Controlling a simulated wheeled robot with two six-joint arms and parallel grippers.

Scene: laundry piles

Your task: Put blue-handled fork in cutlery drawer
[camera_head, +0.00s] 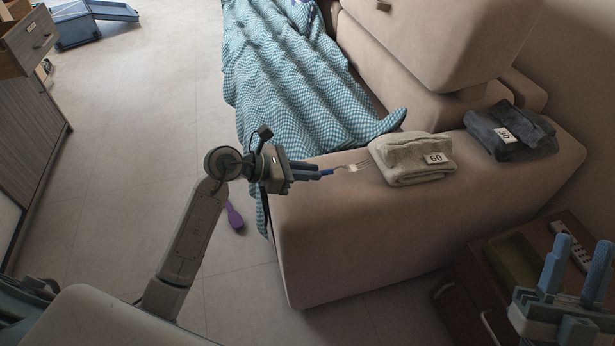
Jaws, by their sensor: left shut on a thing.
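A fork with a blue handle (327,172) points right above the beige sofa's armrest, its metal tines close to a folded beige garment. My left gripper (308,172) is shut on the fork's handle. Whether the tines touch the armrest or garment I cannot tell. My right gripper (576,270) is at the lower right, its fingers apart, with nothing visible between them. An open drawer (30,42) shows in the wooden cabinet (28,140) at the upper left; its contents are not clear.
The folded beige garment (411,157) tagged 60 and a dark one (510,132) tagged 30 lie on the sofa armrest (365,225). A checked blanket (290,80) covers the seat. A purple object (235,216) and blue case (85,25) are on the floor. A remote (573,250) lies lower right.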

